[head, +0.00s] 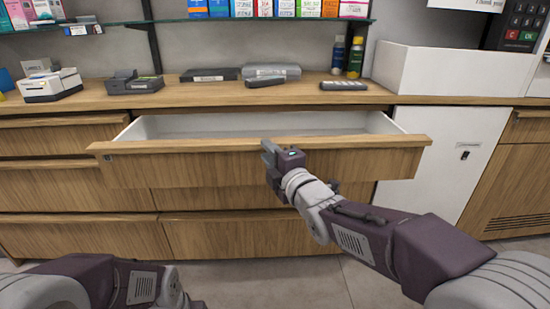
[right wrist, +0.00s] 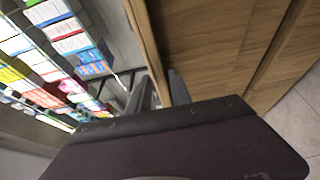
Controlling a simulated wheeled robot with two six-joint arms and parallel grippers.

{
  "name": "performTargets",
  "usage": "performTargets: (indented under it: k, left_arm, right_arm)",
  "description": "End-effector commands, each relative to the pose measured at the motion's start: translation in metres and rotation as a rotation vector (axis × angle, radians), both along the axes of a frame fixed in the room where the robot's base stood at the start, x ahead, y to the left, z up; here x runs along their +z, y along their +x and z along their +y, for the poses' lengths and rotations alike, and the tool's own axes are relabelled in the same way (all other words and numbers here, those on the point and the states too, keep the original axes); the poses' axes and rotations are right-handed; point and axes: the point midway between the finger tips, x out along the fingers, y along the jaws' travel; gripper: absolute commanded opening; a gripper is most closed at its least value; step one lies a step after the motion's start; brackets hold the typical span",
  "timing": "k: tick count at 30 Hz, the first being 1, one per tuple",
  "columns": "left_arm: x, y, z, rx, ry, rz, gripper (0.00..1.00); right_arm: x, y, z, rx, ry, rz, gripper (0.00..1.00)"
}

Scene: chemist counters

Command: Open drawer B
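An upper middle wooden drawer (head: 190,168) is pulled well out of the counter, and its white inside (head: 200,127) looks empty. I cannot read a letter on it, so I cannot tell from a label that it is drawer B. My right gripper (head: 268,152) is at the top edge of its front panel, near the middle. In the right wrist view, the two fingers (right wrist: 160,92) straddle the panel edge (right wrist: 152,50) and look closed on it. My left arm shows at the bottom left, but its gripper is out of view.
The closed drawers (head: 55,140) are at the left, with a lower drawer (head: 250,237) below the open one. A white panel (head: 455,150) stands to the right. Boxes and devices, including a card terminal (head: 133,84), sit on the countertop (head: 215,95).

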Motion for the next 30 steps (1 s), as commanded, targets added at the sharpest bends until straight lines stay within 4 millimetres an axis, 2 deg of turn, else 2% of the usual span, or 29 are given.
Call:
performTargets:
  k: [6, 12, 21, 23, 24, 26, 28, 30]
  left_arm:
    - [0.015, 0.0, 0.0, 0.0, 0.0, 0.0, 0.36]
    - [0.019, 0.0, 0.0, 0.0, 0.0, 0.0, 0.36]
    - [0.019, 0.0, 0.0, 0.0, 0.0, 0.0, 0.36]
    - [0.024, 0.0, 0.0, 0.0, 0.0, 0.0, 0.36]
    - [0.03, 0.0, 0.0, 0.0, 0.0, 0.0, 0.36]
    - [0.04, 0.0, 0.0, 0.0, 0.0, 0.0, 0.36]
    - [0.046, 0.0, 0.0, 0.0, 0.0, 0.0, 0.36]
    - [0.051, 0.0, 0.0, 0.0, 0.0, 0.0, 0.36]
  right_arm:
    - [0.004, -0.041, -0.017, -0.002, 0.0, -0.001, 0.25]
    - [0.002, -0.064, -0.027, -0.001, 0.0, -0.001, 0.25]
    - [0.0, -0.066, -0.028, -0.001, 0.0, 0.0, 0.25]
    - [0.003, -0.063, -0.034, -0.017, -0.001, 0.005, 0.25]
    - [0.0, -0.057, -0.045, -0.044, -0.006, 0.025, 0.25]
    - [-0.02, -0.046, -0.068, -0.105, -0.013, 0.099, 0.25]
    - [-0.069, -0.044, -0.097, -0.198, 0.033, 0.293, 0.25]
    - [-0.126, -0.058, -0.125, -0.328, 0.166, 0.548, 0.25]
